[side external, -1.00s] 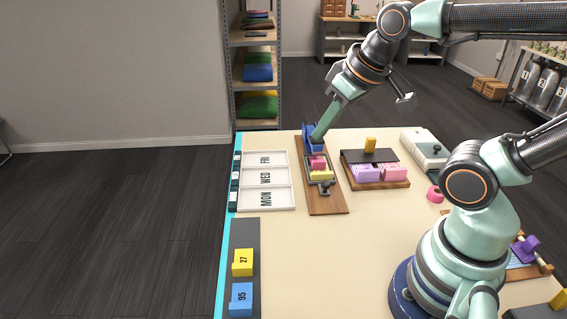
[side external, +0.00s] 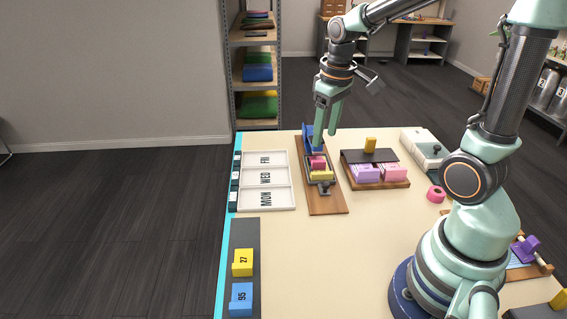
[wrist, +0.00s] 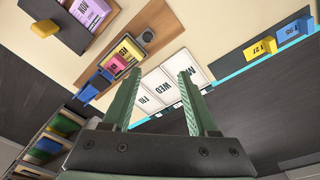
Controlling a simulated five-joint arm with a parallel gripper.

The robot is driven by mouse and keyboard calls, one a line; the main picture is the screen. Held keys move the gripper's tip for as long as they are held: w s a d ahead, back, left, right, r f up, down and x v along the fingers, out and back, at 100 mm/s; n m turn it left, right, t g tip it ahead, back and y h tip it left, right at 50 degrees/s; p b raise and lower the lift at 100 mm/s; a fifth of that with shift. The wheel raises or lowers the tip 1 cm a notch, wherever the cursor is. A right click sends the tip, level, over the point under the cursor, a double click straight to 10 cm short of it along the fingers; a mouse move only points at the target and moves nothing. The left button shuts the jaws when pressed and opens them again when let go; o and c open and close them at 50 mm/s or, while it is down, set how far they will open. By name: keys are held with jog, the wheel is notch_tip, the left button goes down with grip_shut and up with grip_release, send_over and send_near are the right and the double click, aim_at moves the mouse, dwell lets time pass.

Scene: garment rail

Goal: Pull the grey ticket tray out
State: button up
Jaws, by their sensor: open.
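The grey ticket tray (side external: 309,181) lies on a long wooden board (side external: 325,204). It holds a pink ticket block (side external: 318,162) and a yellow one (side external: 321,175). A dark round knob (side external: 324,188) is at its near end; the knob also shows in the wrist view (wrist: 147,36). A blue flap (side external: 308,136) stands raised at the tray's far end and also shows in the wrist view (wrist: 93,86). My gripper (side external: 325,143) is above the board's far end, close to the flap; contact cannot be told. In the wrist view its fingers (wrist: 158,76) are apart and empty.
A white rack labelled FRI, WED, MON (side external: 265,180) stands left of the board. A dark-lidded box with purple and pink blocks (side external: 370,156) is close on the right. Yellow and blue numbered blocks (side external: 243,262) are at the near left. The table's middle is clear.

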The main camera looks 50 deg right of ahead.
aim_at(326, 183)
jog(key=shift+g, duration=0.7)
jog(key=d+f, duration=0.1)
jog(key=f, duration=0.4)
jog(key=d+f, duration=0.1)
jog(key=f, duration=0.4)
jog(key=d+f, duration=0.1)
jog(key=f, duration=0.5)
jog(key=shift+w+d, duration=0.25)
jog(key=shift+w, duration=0.05)
grip_shut()
jog(key=shift+r, duration=0.1)
